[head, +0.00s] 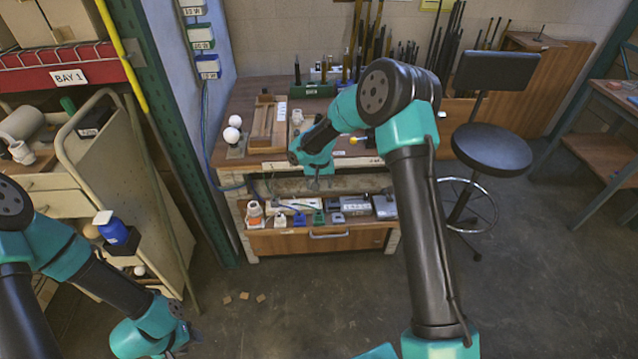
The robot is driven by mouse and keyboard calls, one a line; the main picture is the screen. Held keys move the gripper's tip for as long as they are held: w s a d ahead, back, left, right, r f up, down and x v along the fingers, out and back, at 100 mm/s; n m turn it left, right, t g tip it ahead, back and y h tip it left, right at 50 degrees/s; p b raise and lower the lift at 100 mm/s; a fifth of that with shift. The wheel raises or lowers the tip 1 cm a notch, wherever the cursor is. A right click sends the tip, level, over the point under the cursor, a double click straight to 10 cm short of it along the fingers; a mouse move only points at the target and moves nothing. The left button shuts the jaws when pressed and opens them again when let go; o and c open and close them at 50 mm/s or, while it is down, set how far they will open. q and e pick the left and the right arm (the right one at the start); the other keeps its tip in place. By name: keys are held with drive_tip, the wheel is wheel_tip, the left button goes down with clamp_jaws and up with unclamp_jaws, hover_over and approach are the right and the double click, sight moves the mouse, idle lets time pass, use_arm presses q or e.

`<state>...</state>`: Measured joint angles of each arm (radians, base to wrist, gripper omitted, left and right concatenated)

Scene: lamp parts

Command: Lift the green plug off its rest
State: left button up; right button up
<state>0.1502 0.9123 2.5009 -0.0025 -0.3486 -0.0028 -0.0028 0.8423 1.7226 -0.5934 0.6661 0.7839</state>
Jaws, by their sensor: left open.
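The green plug (318,217) stands in a row of small plugs on the lower shelf of the workbench. It is small in the head view, and I cannot make out its rest clearly. My right arm reaches over the bench front, and its wrist end (317,172) is above and apart from the green plug. The right jaws are too small and hidden to read. My left gripper (183,349) is low at the bottom left, open, far from the plug and above the floor.
A blue plug (299,218) is just left of the green one, and a grey plug (338,217) is just right. An orange-and-white plug (255,214) is at the row's left end. The bench top (245,95) overhangs the shelf. A black stool (491,150) stands right.

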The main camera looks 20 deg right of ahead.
sight(319, 212)
wheel_tip(319, 212, down, 18)
drive_tip(key=shift+r, duration=0.2)
idle(0.8)
drive_tip(key=shift+c, duration=0.2)
drive_tip(key=c, duration=1.1)
drive_tip(key=shift+r, duration=0.75)
idle(0.8)
drive_tip(key=shift+r, duration=2.45)
